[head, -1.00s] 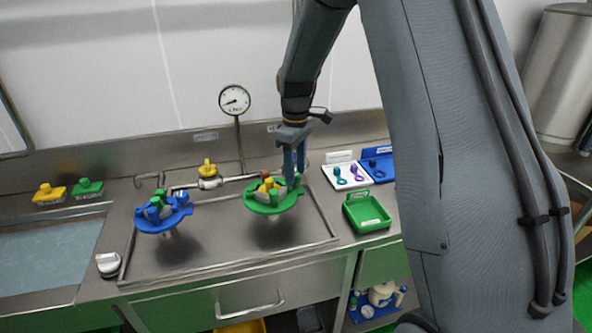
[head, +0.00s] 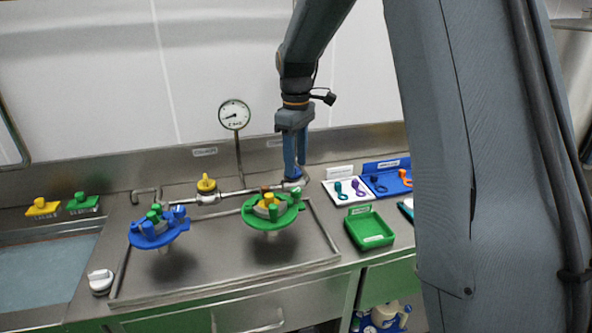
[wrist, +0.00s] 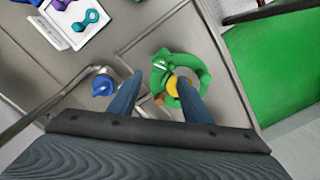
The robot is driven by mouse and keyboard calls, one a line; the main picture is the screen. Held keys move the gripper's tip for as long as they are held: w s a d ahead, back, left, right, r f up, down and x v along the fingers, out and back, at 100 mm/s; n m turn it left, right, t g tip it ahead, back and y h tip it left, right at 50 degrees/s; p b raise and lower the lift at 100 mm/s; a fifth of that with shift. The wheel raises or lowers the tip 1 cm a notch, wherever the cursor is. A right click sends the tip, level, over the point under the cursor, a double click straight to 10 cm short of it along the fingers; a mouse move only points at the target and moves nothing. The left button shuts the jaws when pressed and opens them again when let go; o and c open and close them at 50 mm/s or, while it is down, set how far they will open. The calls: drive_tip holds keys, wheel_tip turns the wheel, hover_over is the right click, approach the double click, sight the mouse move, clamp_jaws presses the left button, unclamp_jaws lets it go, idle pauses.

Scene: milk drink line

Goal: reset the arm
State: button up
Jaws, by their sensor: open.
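My gripper (head: 294,172) hangs down from the arm above the back right of the steel worktop. Its two blue fingers are apart with nothing held between them. In the wrist view the gripper (wrist: 160,100) shows its fingers spread, with a green round fixture (wrist: 160,72) below and beyond the right finger. In the head view that green fixture (head: 256,218), with yellow and grey parts on top, stands just left of and in front of the fingertips. Whether the fingers touch anything cannot be told.
A blue round fixture (head: 146,238) stands on the left. A yellow valve (head: 206,186) sits on a pipe behind. A pressure gauge (head: 234,114) stands at the back. A green tray (head: 370,232), a white tray (head: 338,198) and a blue tray (head: 376,166) lie on the right.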

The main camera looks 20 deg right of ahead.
drive_tip(key=s+f+m, duration=0.4)
drive_tip(key=s, duration=0.8)
drive_tip(key=s+f+m+t+b, duration=0.1)
drive_tip(key=s+f+m, duration=0.4)
drive_tip(key=s, duration=0.7)
drive_tip(key=shift+s+a, duration=0.3)
drive_tip(key=shift+f, duration=0.1)
